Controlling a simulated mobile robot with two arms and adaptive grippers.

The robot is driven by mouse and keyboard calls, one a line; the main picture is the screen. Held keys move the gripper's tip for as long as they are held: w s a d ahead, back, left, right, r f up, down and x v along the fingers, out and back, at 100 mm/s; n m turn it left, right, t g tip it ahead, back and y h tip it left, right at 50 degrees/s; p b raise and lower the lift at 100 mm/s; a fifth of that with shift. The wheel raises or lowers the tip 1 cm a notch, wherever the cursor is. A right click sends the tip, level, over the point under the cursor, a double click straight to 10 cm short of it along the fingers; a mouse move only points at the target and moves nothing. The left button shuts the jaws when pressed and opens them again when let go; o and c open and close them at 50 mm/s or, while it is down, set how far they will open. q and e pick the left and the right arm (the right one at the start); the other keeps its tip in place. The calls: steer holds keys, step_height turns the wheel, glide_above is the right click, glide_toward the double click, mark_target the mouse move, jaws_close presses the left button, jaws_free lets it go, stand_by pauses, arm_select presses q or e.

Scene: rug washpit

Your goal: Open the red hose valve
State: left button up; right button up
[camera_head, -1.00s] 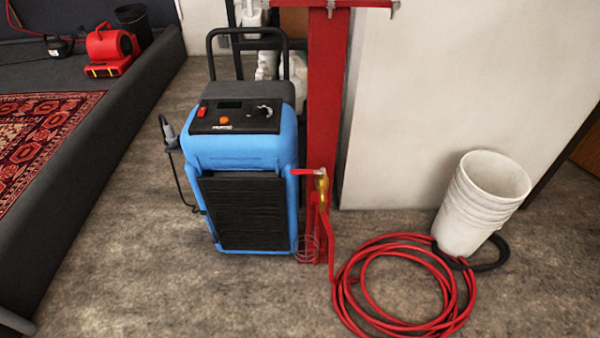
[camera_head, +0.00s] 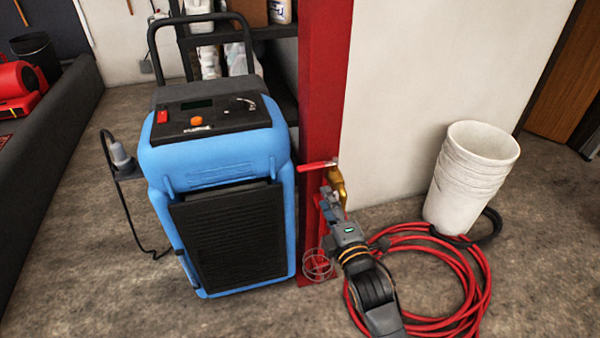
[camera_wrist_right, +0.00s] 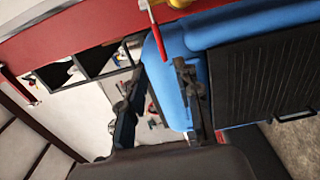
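The red hose valve has a red lever handle (camera_head: 316,166) on a brass body (camera_head: 337,183), mounted at the red post. The lever points left from the brass body, roughly level. My right gripper (camera_head: 328,203) is just below the valve, reaching up from the lower right. In the right wrist view the two fingers (camera_wrist_right: 158,85) are spread apart with nothing gripped. The lever (camera_wrist_right: 155,45) shows there beyond the fingertips, between their lines, and the brass body (camera_wrist_right: 178,3) is at the top edge. Contact with the lever is not visible. My left gripper is out of view.
A blue machine (camera_head: 218,155) stands close left of the red post (camera_head: 322,80). A coiled red hose (camera_head: 465,270) lies on the floor at right, by stacked white buckets (camera_head: 470,180). A wire coil (camera_head: 317,264) hangs low on the post.

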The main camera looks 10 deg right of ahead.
mark_target(312, 170)
steer(key=w+b, duration=0.2)
steer(key=w, duration=1)
steer(key=shift+a, duration=0.15)
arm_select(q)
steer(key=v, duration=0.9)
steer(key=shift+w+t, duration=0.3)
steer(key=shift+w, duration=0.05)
arm_select(e)
steer(key=shift+w, duration=0.65)
jaws_close()
